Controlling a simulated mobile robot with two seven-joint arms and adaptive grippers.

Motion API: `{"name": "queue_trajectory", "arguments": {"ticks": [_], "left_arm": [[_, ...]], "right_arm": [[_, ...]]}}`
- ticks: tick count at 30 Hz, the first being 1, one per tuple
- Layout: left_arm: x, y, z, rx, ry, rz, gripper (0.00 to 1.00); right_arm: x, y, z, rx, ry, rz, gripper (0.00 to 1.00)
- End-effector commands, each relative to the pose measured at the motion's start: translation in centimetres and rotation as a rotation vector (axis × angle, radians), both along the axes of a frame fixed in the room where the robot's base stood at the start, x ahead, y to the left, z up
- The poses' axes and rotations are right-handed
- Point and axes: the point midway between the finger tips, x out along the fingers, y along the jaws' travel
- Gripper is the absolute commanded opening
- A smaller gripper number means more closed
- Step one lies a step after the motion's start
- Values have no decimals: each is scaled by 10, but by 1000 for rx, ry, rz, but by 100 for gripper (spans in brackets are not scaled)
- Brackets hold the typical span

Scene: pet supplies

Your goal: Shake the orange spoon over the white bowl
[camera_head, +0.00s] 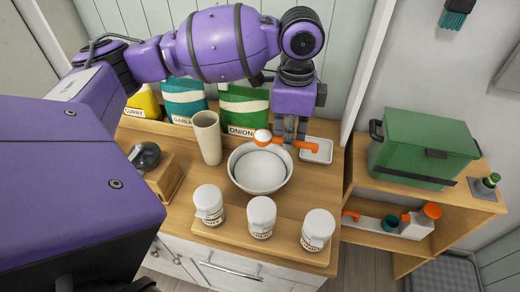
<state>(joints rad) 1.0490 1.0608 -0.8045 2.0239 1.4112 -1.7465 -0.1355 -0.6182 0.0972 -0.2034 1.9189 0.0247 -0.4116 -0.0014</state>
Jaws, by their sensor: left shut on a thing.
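My left gripper (290,132) is shut on the orange spoon (307,146), gripping its handle. The spoon lies roughly level, with its head to the left above the back rim of the white bowl (259,172). Something white and rounded (262,136) shows at the spoon's head; I cannot tell whether it is a load of powder. The bowl stands upright on the wooden counter, and its inside looks pale and plain.
A beige cup (207,137) stands left of the bowl. Several white-lidded jars (261,215) stand in front on a board. Bags labelled GARLIC (184,98) and ONION (244,108) stand behind. A small white tray (317,150) is at right, and a green box (420,148) sits on a shelf.

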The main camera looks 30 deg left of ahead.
Motion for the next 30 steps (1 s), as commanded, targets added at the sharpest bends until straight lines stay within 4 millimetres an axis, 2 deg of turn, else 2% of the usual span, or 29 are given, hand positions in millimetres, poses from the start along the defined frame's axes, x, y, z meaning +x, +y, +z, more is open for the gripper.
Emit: {"name": "queue_trajectory", "arguments": {"ticks": [3,9,10,12,13,15,16,18,19,21,22,24,25,27,30], "left_arm": [[-1,6,0,0,-1,1,0],[-2,6,0,0,-1,0,0],[-1,11,0,1,-1,3,0],[-2,41,0,7,1,11,0],[-2,36,0,0,1,2,0],[-1,1,1,-6,-3,-14,0],[-1,6,1,-1,-1,-3,0],[-2,41,0,7,0,11,0],[-2,36,0,0,0,2,0],[-1,1,2,-6,-3,-14,0],[-1,6,1,-1,-3,-3,0],[-2,41,0,7,0,11,0],[-2,36,1,0,-1,2,0],[-1,1,2,-7,-4,-14,0],[-1,6,1,1,-3,0,0]], "right_arm": [[0,0,0,0,0,0,40],[0,0,0,0,0,0,40],[0,0,0,0,0,0,40],[0,0,0,1,1,0,40],[0,0,0,-1,1,1,40],[1,-3,0,-6,-1,1,40],[1,-2,1,-3,-2,0,40],[-1,3,0,6,0,-2,40],[-1,3,-1,6,2,-1,40],[0,0,0,-1,1,2,40],[1,1,0,0,-1,1,40],[-1,4,0,6,0,-1,40],[-1,3,0,5,1,1,40],[1,-1,0,-3,-1,2,40],[0,1,0,3,-1,-1,40]]}}
